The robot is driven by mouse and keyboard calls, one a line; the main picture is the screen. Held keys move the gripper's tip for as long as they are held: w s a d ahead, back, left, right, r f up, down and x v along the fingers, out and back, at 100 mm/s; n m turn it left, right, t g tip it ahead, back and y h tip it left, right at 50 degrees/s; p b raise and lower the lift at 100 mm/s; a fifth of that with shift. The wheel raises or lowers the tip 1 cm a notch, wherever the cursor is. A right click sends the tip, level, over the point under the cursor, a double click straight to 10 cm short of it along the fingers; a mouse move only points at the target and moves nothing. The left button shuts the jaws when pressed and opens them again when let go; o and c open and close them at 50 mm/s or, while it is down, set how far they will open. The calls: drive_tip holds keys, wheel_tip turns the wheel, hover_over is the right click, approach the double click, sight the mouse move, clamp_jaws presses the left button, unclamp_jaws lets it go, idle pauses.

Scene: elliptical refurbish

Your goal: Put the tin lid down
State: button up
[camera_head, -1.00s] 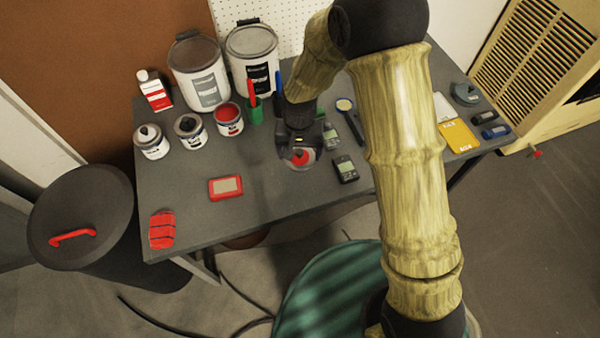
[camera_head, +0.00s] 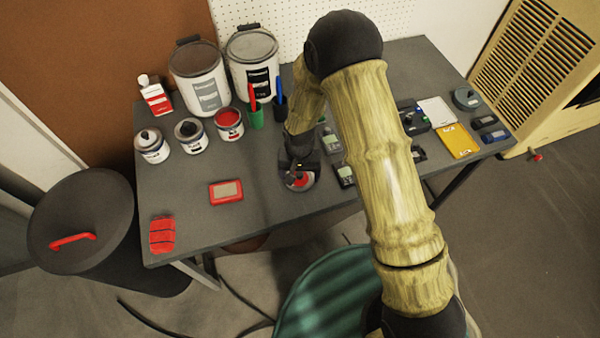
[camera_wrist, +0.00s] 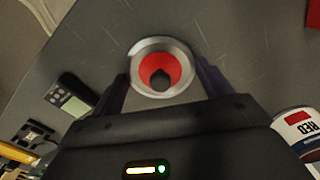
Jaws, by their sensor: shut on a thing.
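The tin lid (camera_head: 300,181) is a round metal disc with a red middle and a dark knob, low over the front middle of the grey table (camera_head: 270,215). It also shows in the wrist view (camera_wrist: 161,68), between the fingers of my gripper (camera_wrist: 160,88). My gripper (camera_head: 299,170) is shut on the lid from above. I cannot tell whether the lid touches the tabletop. An open tin of red paint (camera_head: 229,123) stands at the back left of my gripper; part of a tin labelled RED (camera_wrist: 298,130) shows in the wrist view.
Two lidded tins (camera_head: 151,145) (camera_head: 190,134) and large buckets (camera_head: 200,78) stand behind left. A red-framed block (camera_head: 226,191) lies left of the lid; a meter (camera_head: 346,175) lies close on its right. Pen cups (camera_head: 255,117) stand behind. The front-left tabletop is mostly clear.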

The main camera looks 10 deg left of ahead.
sight(300, 174)
drive_tip(key=shift+f, duration=0.2)
drive_tip(key=o, duration=0.9)
drive_tip(key=shift+o, duration=0.2)
drive_tip(key=shift+r, duration=0.15)
wheel_tip(300, 174, up, 12)
idle(0.4)
